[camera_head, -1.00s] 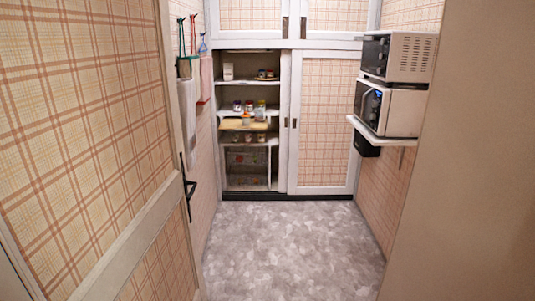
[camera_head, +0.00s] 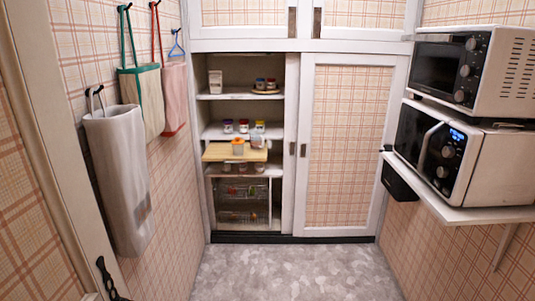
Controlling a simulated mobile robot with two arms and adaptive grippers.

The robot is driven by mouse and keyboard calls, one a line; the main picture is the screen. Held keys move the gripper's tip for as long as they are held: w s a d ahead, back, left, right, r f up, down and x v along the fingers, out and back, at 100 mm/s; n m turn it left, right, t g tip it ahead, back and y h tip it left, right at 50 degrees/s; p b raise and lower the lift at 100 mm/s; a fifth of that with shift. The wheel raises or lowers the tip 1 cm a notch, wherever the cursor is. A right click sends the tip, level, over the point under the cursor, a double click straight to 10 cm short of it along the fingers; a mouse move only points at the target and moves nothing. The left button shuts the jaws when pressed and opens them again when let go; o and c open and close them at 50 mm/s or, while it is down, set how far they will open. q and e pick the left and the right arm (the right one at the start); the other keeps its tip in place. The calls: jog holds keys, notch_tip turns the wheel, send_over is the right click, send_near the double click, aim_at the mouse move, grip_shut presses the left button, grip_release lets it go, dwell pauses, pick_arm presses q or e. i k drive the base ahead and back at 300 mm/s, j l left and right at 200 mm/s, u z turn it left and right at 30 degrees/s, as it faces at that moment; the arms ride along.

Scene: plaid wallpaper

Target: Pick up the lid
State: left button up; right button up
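I cannot make out the lid for certain. A small orange-topped container (camera_head: 238,146) and a pale jar (camera_head: 257,141) stand on a light wooden board (camera_head: 218,153). The board juts out from the open cupboard (camera_head: 290,170) at mid height. They are too small to tell whether either has a loose lid. Neither of my grippers is in view.
Shelves hold several jars (camera_head: 228,126). Microwaves (camera_head: 440,145) sit on a wall shelf (camera_head: 480,212) at the right. Bags hang (camera_head: 118,170) at the left. A sliding door (camera_head: 343,150) covers the cupboard's right side. The grey floor (camera_head: 295,270) between is clear.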

aim_at(237, 140)
jog(key=i, duration=2)
jog(key=i+l+u, duration=0.1)
jog(key=i+u, duration=0.15)
jog(key=i, duration=0.3)
jog(key=i+l+u, duration=0.25)
jog(key=i, duration=0.25)
jog(key=i+l+u, duration=0.3)
jog(key=i, duration=0.25)
jog(key=j, duration=0.1)
